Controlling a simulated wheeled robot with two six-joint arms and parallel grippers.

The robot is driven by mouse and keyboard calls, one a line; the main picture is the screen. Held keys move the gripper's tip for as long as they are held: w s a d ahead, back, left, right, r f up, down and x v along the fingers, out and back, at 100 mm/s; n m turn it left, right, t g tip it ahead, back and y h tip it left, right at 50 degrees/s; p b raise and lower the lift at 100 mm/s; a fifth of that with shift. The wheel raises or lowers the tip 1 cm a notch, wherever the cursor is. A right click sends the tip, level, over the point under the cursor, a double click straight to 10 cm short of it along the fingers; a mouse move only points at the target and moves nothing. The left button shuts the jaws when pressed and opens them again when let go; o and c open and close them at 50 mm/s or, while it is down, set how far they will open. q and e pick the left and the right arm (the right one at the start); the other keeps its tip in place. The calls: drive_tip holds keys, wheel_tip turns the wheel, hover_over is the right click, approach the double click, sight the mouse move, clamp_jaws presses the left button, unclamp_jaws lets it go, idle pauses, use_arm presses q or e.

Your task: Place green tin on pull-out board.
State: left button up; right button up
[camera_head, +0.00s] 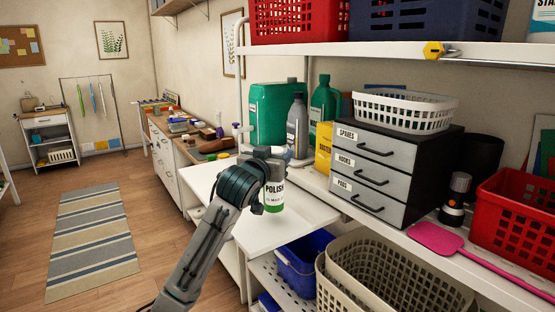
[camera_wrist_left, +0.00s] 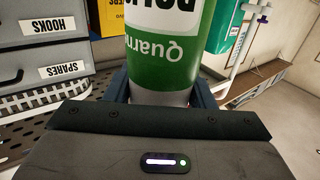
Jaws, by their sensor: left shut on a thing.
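The green tin (camera_head: 273,199), with a white label reading POLISH, is in my left gripper (camera_head: 268,172) in the head view. In the left wrist view the tin (camera_wrist_left: 165,48) stands between the two dark fingers, its label upside down. The fingers are shut on it. The white pull-out board (camera_head: 305,211) juts out from the shelving, and the tin shows in front of its bare surface. I cannot tell whether the tin's base touches the board. My arm hides part of the board's left side. My right gripper is not in view.
A grey drawer unit (camera_head: 373,170) with a white basket (camera_head: 404,110) stands right of the board. A green jerrycan (camera_head: 274,112), a grey bottle (camera_head: 297,127) and a yellow box (camera_head: 324,148) stand behind.

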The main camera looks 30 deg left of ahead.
use_arm(q)
drive_tip(key=shift+w+a, duration=0.15)
drive_tip(key=shift+w, duration=0.45)
drive_tip(key=shift+w+a, duration=0.15)
drive_tip(key=shift+w, duration=0.45)
wheel_tip(320, 180, down, 4)
drive_tip(key=shift+w+r+p, duration=0.1)
drive_tip(key=shift+r+p, duration=0.1)
drive_tip(key=shift+p, duration=0.7)
drive_tip(key=shift+f, duration=0.15)
drive_tip(key=o, duration=1.5)
